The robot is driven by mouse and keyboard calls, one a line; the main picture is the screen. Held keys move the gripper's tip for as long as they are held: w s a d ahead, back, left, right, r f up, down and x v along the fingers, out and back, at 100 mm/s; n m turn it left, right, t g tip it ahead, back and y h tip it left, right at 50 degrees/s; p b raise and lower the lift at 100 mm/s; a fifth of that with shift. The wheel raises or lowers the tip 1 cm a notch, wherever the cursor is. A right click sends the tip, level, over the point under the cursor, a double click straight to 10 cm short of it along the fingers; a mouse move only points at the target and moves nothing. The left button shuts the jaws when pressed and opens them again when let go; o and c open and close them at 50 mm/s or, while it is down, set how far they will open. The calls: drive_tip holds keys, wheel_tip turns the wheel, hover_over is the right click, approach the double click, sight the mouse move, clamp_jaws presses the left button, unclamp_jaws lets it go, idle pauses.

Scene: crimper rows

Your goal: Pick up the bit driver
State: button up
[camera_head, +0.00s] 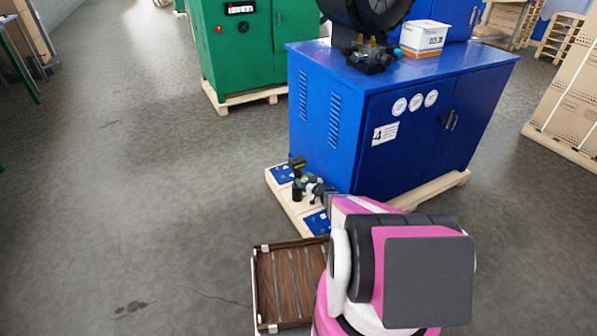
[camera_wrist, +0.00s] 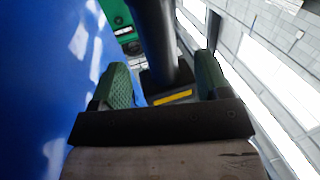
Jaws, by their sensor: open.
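The bit driver (camera_head: 297,163) appears to be the dark tool standing at the left foot of the blue cabinet, small and partly hidden by my gripper in the head view. In the wrist view a thick black cylinder (camera_wrist: 157,45) with a dark, yellow-striped base, likely the same tool, lies between my two green fingers. My gripper (camera_wrist: 163,84) is open around it, with visible gaps on both sides. In the head view my gripper (camera_head: 316,189) is low beside the tool, and its fingers are hard to make out.
The blue cabinet (camera_head: 345,145) stands close on the right, on a pale pallet (camera_head: 281,197) with blue pads (camera_head: 318,222). A slatted brown tray (camera_head: 290,285) is near my arm. A green cabinet (camera_head: 240,60) stands behind. The floor at left is clear.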

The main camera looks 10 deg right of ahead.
sight(295, 172)
drive_tip(key=shift+x, duration=3.8)
drive_tip(key=shift+f, duration=0.1)
clamp_jaws()
